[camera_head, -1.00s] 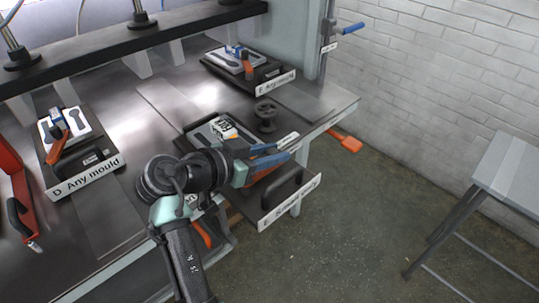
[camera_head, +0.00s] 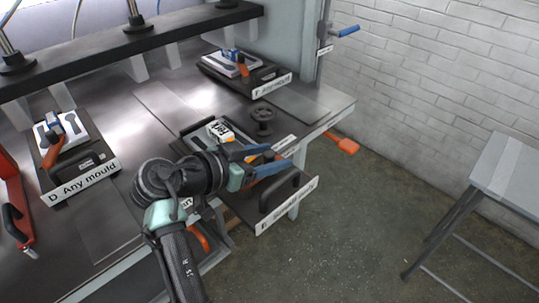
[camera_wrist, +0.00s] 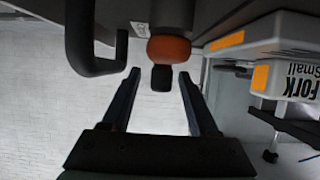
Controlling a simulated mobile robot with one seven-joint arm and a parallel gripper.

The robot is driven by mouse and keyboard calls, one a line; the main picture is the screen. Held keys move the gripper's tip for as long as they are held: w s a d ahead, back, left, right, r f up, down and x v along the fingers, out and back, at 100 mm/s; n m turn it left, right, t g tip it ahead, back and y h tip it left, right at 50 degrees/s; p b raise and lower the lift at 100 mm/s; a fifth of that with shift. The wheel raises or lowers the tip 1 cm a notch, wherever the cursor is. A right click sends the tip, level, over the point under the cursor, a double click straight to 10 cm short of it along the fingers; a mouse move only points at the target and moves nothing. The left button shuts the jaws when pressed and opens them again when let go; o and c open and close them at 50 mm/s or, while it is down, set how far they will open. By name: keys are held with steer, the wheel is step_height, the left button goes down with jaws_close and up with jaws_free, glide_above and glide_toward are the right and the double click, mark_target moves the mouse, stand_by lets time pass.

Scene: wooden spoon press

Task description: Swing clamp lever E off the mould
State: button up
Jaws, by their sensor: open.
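Station E's sliding plate (camera_head: 265,224) sticks out over the table's front edge, with its label partly readable. Its mould (camera_head: 205,134) lies behind my gripper and is partly hidden; in the wrist view a mould block labelled FORK Small (camera_wrist: 290,80) shows at the right. The orange clamp lever E (camera_head: 262,175) is largely hidden by my gripper (camera_head: 276,157). In the wrist view the lever shows as an orange grip (camera_wrist: 169,48) with a black end. My gripper (camera_wrist: 159,74) is open, its fingertips on either side of that black end, without visible contact.
The plate's black handle (camera_head: 280,190) stands beside my fingers; it also shows in the wrist view (camera_wrist: 84,45). A dark spool-shaped knob (camera_head: 262,118) stands behind. Stations D (camera_head: 85,185) and F (camera_head: 271,86) hold other moulds.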

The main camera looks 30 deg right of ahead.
steer(key=v, duration=1.2)
steer(key=shift+a, duration=0.4)
steer(key=shift+r, duration=0.1)
steer(key=w+a+r+n+t+y, duration=0.2)
steer(key=w+r+n+t+y, duration=0.15)
steer(key=r+t, duration=0.45)
steer(key=w+a+r+n+t+y, duration=0.25)
steer(key=r+n+t, duration=0.3)
steer(key=r, duration=0.35)
steer(key=s+a+r+n+t+y+p, duration=0.1)
steer(key=s+a+r+n+t+y, duration=0.15)
steer(key=s+r+t, duration=0.4)
steer(key=s+a+r+n+t+y+p, duration=0.1)
steer(key=s+a+r+n+y, duration=0.2)
steer(key=r, duration=0.6)
steer(key=s+a+r+n+t+y+p, duration=0.1)
steer(key=s+a+r+n+t+y, duration=0.2)
steer(key=s+r, duration=0.4)
step_height(320, 180, up, 14)
steer(key=w+m+t+h+p, duration=0.1)
steer(key=w+p, duration=0.1)
steer(key=p, duration=1)
steer(key=shift+p, duration=0.35)
